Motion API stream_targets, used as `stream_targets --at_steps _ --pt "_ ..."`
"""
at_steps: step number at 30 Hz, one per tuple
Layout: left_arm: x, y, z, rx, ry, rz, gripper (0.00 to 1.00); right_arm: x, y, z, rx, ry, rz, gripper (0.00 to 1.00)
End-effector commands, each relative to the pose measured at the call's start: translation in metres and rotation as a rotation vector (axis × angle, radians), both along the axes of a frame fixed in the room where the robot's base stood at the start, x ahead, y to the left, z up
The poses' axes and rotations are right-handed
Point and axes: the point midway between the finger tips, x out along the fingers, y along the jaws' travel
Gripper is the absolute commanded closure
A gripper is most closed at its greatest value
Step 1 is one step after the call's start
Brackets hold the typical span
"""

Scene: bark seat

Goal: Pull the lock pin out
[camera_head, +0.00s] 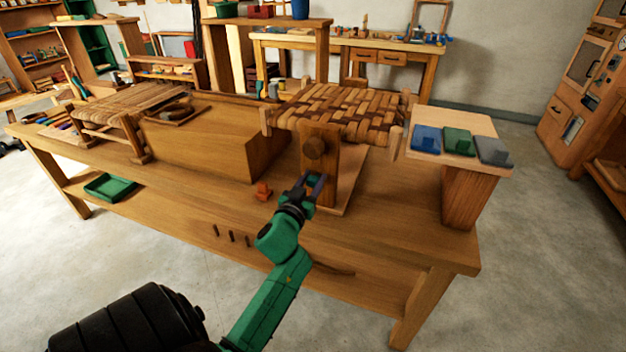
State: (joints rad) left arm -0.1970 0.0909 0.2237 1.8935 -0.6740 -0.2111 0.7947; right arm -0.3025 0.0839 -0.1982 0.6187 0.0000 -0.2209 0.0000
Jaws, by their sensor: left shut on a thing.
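A woven bark seat (340,112) is held up on the workbench by a wooden upright (331,187) with a round wooden knob (315,147) on its front. My left gripper (316,184) is at the lower front of this upright, below the knob. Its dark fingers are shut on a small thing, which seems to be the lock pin. The fingers hide the pin, so I cannot tell how deep it sits in the upright. My right gripper is not in view.
A small orange piece (263,191) lies on the workbench (400,215) left of my gripper. A large wooden block (205,140) stands further left. Blue, green and grey blocks (459,141) sit on a stand at right. The bench front is mostly clear.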

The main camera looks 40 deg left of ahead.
Motion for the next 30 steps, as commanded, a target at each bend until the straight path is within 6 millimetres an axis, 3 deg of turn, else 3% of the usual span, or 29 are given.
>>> stream_targets --at_steps 30 --pt "0.0001 0.0 -0.0013 -0.002 0.003 0.0 1.0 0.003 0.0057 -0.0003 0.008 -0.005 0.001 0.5"
